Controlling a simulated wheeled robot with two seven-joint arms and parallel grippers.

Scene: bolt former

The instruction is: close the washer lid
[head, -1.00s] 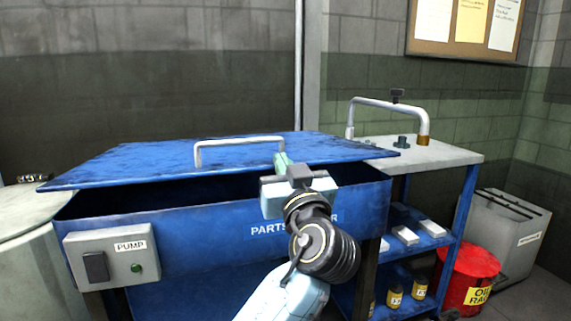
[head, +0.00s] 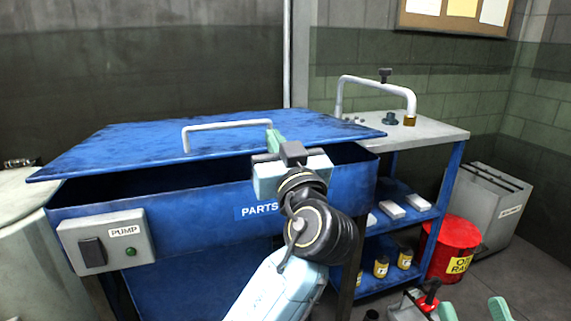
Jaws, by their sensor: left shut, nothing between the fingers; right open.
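The blue washer lid (head: 120,150) is partly open over the blue parts washer tub (head: 190,225). A dark gap shows between its front edge and the tub's front wall. A pale bar handle (head: 225,125) stands on the lid near the front. My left gripper (head: 275,140) is shut and empty, its green fingers over the lid's front edge beside the handle's right end. I cannot tell whether they touch the lid. My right gripper (head: 471,309) is open at the bottom right, low and away from the washer, partly cut off by the frame.
A grey pump switch box (head: 106,241) is on the tub's front left. A side shelf unit (head: 440,137) with a bent pipe (head: 375,83) on top stands at the right. A red can (head: 452,248) and a grey bin (head: 490,205) stand beyond it.

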